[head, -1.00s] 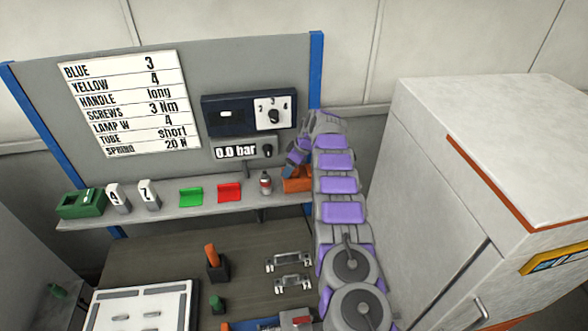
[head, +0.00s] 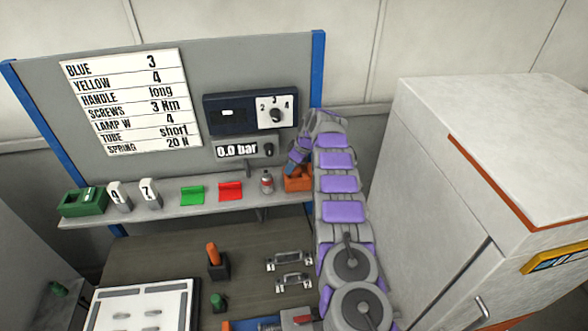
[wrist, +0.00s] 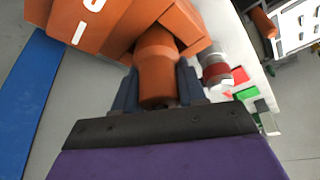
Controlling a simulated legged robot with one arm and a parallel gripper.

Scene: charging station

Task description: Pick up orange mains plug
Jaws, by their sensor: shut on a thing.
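The orange mains plug (wrist: 157,72) shows in the wrist view as a round orange body between the two dark fingers of my gripper (wrist: 158,90). The fingers are shut on its sides. Its far end meets a larger orange block (wrist: 100,25) with white marks; I cannot tell whether the plug is clear of it. In the head view my gripper (head: 292,168) points down at the orange block (head: 300,184) on the right end of the shelf. The plug is mostly hidden there by my gripper.
The shelf (head: 155,215) also holds a small bottle (head: 267,182), a red holder (head: 230,191), a green holder (head: 192,194), two numbered white blocks and a green box (head: 83,203). A backboard with a dial panel (head: 250,111) stands behind. A tall white cabinet (head: 410,160) stands on the right.

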